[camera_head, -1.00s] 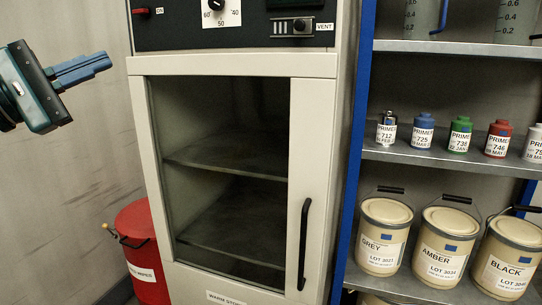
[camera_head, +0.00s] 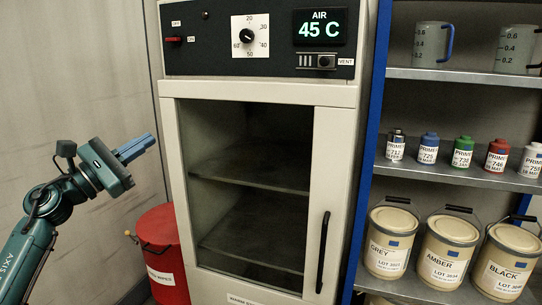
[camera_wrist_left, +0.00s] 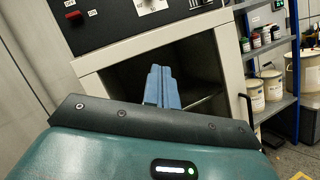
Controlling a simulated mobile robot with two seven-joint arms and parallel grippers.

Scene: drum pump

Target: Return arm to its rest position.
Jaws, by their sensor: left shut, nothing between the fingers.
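My left gripper (camera_head: 136,147) is at the left of the head view, in front of the grey wall and left of the warming cabinet (camera_head: 342,150). Its blue fingers are shut together with nothing between them, and they point up and to the right. In the left wrist view the shut fingers (camera_wrist_left: 161,88) stand in front of the cabinet's dark window. The fingers look apart from the cabinet in the head view. My right gripper is not in view.
The cabinet's door is shut, with a black handle (camera_head: 322,252) at right; its display (camera_head: 319,27) reads 45 C. A red bin (camera_head: 162,235) stands left of it. Shelves (camera_head: 460,178) at right hold small primer bottles, large pails and clear jugs.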

